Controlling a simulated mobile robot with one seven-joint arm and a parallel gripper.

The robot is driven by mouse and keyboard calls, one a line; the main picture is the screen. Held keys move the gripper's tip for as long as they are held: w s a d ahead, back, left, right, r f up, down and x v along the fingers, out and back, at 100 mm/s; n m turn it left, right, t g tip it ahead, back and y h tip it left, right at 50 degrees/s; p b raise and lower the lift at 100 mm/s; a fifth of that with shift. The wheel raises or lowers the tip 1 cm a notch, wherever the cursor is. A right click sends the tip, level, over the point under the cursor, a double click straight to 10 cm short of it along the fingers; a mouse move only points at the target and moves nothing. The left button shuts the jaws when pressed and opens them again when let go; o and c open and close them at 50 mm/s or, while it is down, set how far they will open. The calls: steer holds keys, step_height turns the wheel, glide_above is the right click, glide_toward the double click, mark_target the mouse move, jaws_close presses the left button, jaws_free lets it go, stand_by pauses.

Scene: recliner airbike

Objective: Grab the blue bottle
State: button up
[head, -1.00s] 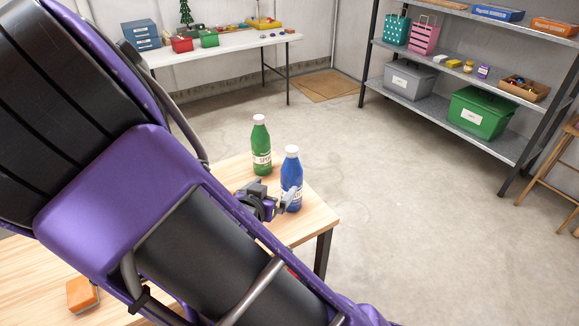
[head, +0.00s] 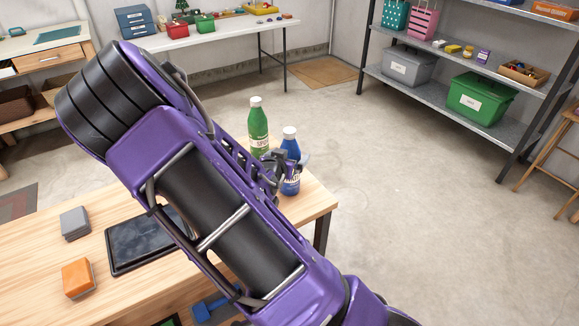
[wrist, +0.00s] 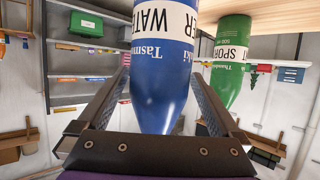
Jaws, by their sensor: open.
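The blue bottle (head: 291,147) with a white cap stands upright near the far right corner of the wooden table (head: 318,200). My gripper (head: 287,168) is at the bottle and hides part of its middle. In the wrist view, which shows the scene upside down, the blue bottle (wrist: 163,95) sits between the two open fingers of my gripper (wrist: 160,78). A gap shows beside the right finger; contact on the left side cannot be told.
A green bottle (head: 258,124) stands close by, left of the blue one, and it also shows outside the right finger in the wrist view (wrist: 229,70). An orange block (head: 78,278), a grey block (head: 74,223) and a dark tablet (head: 140,243) lie on the table.

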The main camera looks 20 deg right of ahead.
steer(key=shift+x, duration=1.45)
steer(key=shift+r, duration=0.1)
jaws_close()
